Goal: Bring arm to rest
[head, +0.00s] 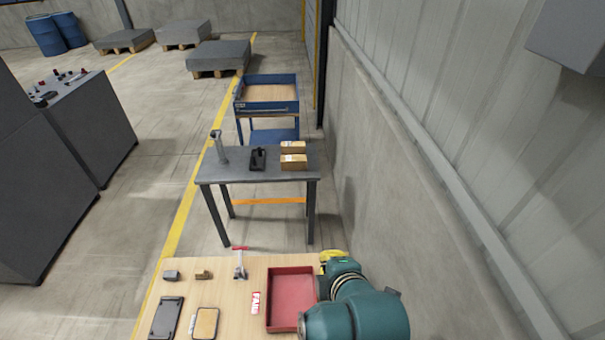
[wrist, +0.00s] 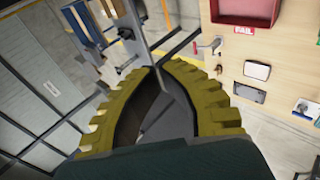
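My arm is teal and reaches in from the bottom right of the head view. My gripper (wrist: 157,68) has ridged yellow fingers that curve inward in the wrist view. Their tips come nearly together, and I see nothing held between them. In the head view only a bit of yellow (head: 330,257) shows beyond the arm, at the right edge of the wooden table (head: 222,287), so the fingertips are hidden there.
A red tray (head: 292,271) with a FAIL label (head: 256,302) beside it is close to my arm. Small parts and a dark device (head: 167,317) lie left of it. A grey table (head: 211,172) and blue cart (head: 268,107) stand beyond. A wall (head: 395,190) runs along the right.

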